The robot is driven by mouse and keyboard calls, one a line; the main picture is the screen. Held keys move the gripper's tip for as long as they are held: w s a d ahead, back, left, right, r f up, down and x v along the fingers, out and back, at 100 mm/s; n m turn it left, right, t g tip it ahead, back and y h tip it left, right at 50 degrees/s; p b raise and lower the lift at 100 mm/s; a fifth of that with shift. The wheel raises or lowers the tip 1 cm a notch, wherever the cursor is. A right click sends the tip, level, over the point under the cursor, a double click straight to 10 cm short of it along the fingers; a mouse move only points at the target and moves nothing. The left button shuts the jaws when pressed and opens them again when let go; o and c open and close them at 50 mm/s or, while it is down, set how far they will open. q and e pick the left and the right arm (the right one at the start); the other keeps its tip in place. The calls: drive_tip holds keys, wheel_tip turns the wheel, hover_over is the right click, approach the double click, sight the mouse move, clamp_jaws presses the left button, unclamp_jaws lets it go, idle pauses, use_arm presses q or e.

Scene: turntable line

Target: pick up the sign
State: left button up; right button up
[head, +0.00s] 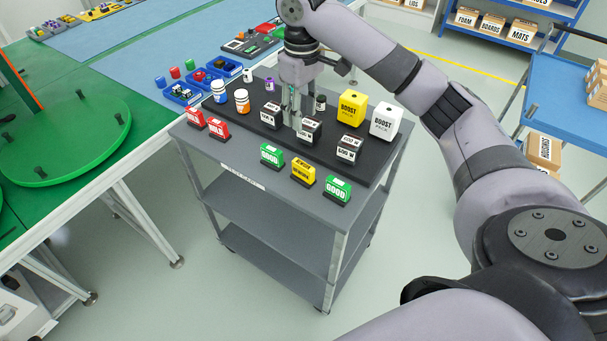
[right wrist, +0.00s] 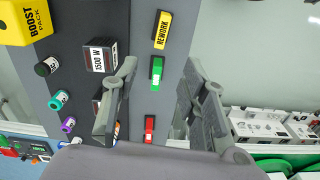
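Several small signs stand along the front edge of the grey cart top: two red ones (head: 217,127), a green GOOD sign (head: 271,155), a yellow REWORK sign (head: 303,172) and another green GOOD sign (head: 337,190). My right gripper (head: 293,113) points down over the black tray behind the signs. In the right wrist view its fingers (right wrist: 161,75) are spread and empty. A green sign (right wrist: 156,72) shows in the gap between them, with a red sign (right wrist: 149,128) below and the yellow REWORK sign (right wrist: 162,30) above. My left gripper is not in view.
The black tray (head: 375,160) holds several dark labelled boxes (head: 349,149), bottles (head: 242,101), a yellow BOOST pack (head: 351,108) and a white one (head: 385,121). A green turntable (head: 70,135) lies left. A blue shelf (head: 565,85) with cartons stands right.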

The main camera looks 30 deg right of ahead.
drive_tip(key=p, duration=0.2)
approach(303, 165)
drive_tip(key=f, duration=0.5)
drive_tip(key=shift+w+d+f, duration=0.1)
drive_tip(key=shift+w+f, duration=0.05)
drive_tip(key=shift+w, duration=0.2)
drive_tip(key=f, duration=0.1)
drive_tip(key=f+p, duration=0.1)
drive_tip(key=f, duration=0.2)
drive_tip(key=shift+s+f, duration=0.15)
drive_tip(key=shift+s, duration=0.2)
drive_tip(key=shift+f, duration=0.45)
clamp_jaws()
